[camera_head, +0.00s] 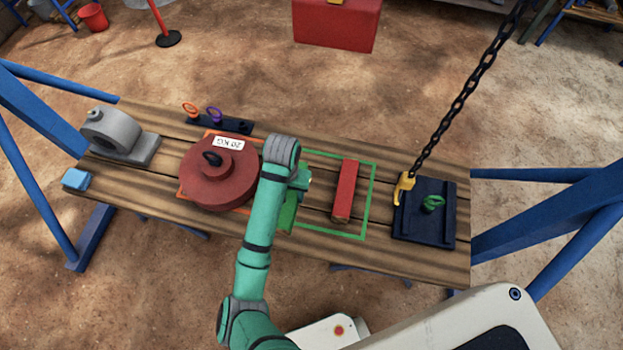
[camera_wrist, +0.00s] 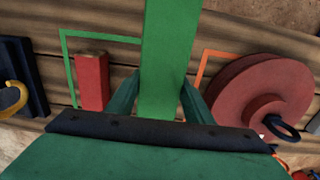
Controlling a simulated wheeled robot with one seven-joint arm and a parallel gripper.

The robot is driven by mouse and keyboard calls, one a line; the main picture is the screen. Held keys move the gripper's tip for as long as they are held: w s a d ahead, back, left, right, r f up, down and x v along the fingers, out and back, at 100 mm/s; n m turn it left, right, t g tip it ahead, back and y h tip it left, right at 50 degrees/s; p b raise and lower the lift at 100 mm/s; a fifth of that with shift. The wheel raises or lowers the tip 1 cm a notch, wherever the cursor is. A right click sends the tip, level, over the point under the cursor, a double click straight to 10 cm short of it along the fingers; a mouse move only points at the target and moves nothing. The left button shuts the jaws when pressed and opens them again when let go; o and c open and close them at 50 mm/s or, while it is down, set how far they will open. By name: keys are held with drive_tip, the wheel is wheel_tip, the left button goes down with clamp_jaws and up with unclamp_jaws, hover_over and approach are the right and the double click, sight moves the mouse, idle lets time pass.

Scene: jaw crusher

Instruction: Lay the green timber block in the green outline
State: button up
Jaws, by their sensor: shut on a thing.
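The green timber block (camera_wrist: 166,60) is between the two fingers of my gripper (camera_wrist: 161,100) in the wrist view, and the gripper is shut on it. In the head view, only part of the green block (camera_head: 288,212) shows beside my arm, at the left side of the green outline (camera_head: 368,200). The green outline also shows in the wrist view (camera_wrist: 68,65), partly hidden by the block. A red timber block (camera_head: 345,190) lies inside the right part of the outline. I cannot tell whether the green block touches the bench.
A dark red 20 kg weight (camera_head: 218,178) sits left of my gripper in an orange outline. A dark plate (camera_head: 425,225) with a yellow hook (camera_head: 404,187) on a chain (camera_head: 460,95) is at the right. A grey bearing housing (camera_head: 115,132) and blue block (camera_head: 76,179) are far left.

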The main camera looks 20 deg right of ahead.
drive_tip(key=shift+w+d+f, duration=0.35)
drive_tip(key=shift+w+d, duration=0.1)
drive_tip(key=shift+d, duration=0.1)
drive_tip(key=shift+w+d+f, duration=0.3)
drive_tip(key=shift+w+d, duration=0.15)
drive_tip(key=shift+d, duration=0.1)
drive_tip(key=shift+w+d+r, duration=0.1)
drive_tip(key=shift+w+d, duration=0.2)
drive_tip(key=shift+w, duration=0.15)
drive_tip(key=shift+w+d, duration=0.25)
drive_tip(key=shift+d+f, duration=0.15)
drive_tip(key=shift+f, duration=0.4)
drive_tip(key=w+d+f, duration=0.1)
drive_tip(key=f, duration=0.1)
drive_tip(key=w+d+f, duration=0.4)
drive_tip(key=shift+f, duration=0.2)
drive_tip(key=shift+d+f, duration=0.15)
drive_tip(key=shift+f, duration=1.65)
drive_tip(key=shift+f, duration=0.15)
drive_tip(key=o, duration=1.4)
